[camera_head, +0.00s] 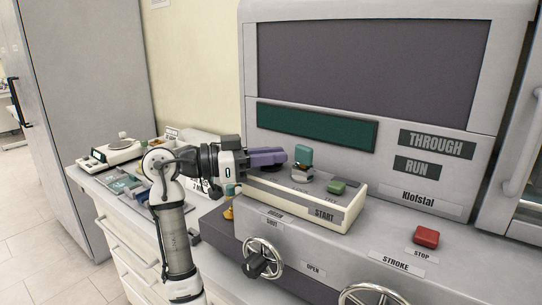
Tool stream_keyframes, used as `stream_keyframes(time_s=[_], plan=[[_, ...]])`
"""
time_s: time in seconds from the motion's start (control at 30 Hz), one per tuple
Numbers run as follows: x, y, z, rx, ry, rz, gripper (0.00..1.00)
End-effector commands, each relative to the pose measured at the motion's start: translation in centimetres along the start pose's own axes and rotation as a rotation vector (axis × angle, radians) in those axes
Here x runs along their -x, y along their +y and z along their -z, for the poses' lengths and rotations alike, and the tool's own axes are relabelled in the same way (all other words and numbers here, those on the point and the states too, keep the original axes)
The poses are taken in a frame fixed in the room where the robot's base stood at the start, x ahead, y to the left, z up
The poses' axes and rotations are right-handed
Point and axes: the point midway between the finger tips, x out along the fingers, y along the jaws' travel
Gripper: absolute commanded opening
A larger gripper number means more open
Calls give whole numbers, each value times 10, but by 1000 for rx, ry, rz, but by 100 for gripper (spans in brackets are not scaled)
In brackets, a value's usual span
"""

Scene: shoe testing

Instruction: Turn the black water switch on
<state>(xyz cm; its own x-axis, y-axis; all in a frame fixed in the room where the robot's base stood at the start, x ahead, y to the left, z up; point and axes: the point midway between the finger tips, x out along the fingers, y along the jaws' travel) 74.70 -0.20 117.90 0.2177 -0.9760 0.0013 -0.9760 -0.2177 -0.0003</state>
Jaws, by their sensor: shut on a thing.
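My gripper (284,156), with purple fingers, reaches in from the left over the left end of a cream control box (345,217). It is shut on a small dark part, which I take to be the black water switch (271,169); the fingers hide most of it, so its exact position cannot be told. On the same box, to the right of the fingertips, stand a teal switch (304,155) and a green button (336,187) above a START label.
Below the box are a handwheel with a black knob (257,264), a second wheel (370,296) and a red STOP button (427,237). The grey machine (400,262) with a dark window rises behind. A bench with a scale (112,152) is at left.

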Motion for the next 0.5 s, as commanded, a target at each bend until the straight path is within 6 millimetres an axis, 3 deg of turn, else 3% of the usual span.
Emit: stream_keyframes(time_s=[0.5], plan=[[0, -1, 0, 2, 0, -483, 0]])
